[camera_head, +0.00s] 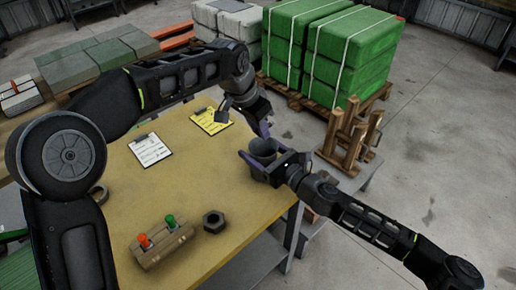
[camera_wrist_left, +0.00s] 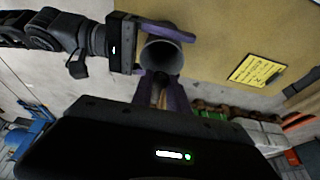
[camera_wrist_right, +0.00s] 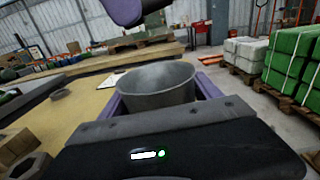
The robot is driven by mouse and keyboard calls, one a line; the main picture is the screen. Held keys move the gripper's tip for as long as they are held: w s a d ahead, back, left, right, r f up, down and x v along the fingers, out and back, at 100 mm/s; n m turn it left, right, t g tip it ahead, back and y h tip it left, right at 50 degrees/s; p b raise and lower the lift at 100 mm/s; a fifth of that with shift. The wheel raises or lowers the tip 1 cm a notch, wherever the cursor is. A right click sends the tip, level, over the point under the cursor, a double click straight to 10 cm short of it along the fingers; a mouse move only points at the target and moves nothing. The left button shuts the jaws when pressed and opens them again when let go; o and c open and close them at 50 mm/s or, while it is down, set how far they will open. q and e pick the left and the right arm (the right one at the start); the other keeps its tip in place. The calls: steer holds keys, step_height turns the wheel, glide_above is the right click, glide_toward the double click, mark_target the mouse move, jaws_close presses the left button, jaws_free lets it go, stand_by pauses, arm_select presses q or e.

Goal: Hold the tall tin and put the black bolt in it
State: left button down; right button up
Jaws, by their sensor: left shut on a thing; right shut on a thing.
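The tall tin (camera_head: 263,148) is a dark grey open cup at the table's right edge. My right gripper (camera_head: 265,157) is shut around it, with a purple finger on each side. In the right wrist view the tin (camera_wrist_right: 158,84) stands between the fingers, its rim facing up. My left gripper (camera_head: 265,130) is shut just above the tin's far side, pointing down. In the left wrist view its fingers (camera_wrist_left: 162,92) are close to the tin's round mouth (camera_wrist_left: 163,55). The black bolt in them is mostly hidden, and I cannot tell whether its end is inside the tin.
On the table are a black hex nut (camera_head: 213,221), a wooden block (camera_head: 161,246) with orange and green pegs, a dark ring (camera_head: 98,194) and two clipboards (camera_head: 150,149) (camera_head: 211,120). A wooden stand (camera_head: 350,140) and green sacks on a pallet are beyond the table.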

mark_target(259, 144)
arm_select(q)
steer(key=shift+f, duration=2.9)
steer(key=c, duration=1.5)
jaws_free()
steer(key=shift+o, duration=0.5)
steer(key=o, duration=0.4)
steer(key=shift+o, duration=0.2)
steer(key=v, duration=1.2)
